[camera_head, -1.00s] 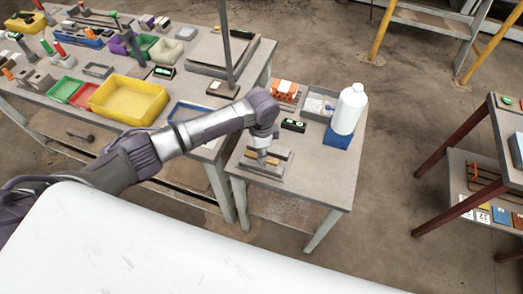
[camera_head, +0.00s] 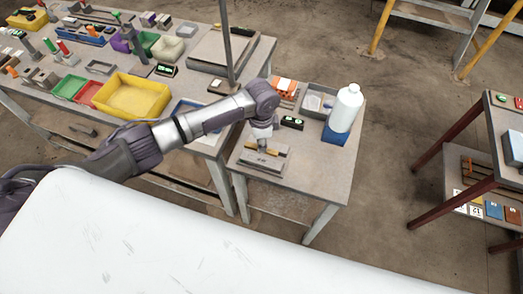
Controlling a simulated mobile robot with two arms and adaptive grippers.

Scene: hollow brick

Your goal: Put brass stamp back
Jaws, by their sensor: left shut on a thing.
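My left gripper (camera_head: 262,145) reaches in from the left over the small grey side table. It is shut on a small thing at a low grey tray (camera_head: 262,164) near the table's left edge. Brass-coloured pieces (camera_head: 280,151) show on the tray beside the gripper. The held thing is mostly hidden and too small for me to tell whether it is the brass stamp. My right gripper is not in view.
On the side table (camera_head: 325,180) stand a white bottle on a blue block (camera_head: 345,110), a black box (camera_head: 292,122), a grey tray (camera_head: 317,102) and an orange rack (camera_head: 284,91). A yellow bin (camera_head: 130,96) stands on the long bench. The side table's front right is clear.

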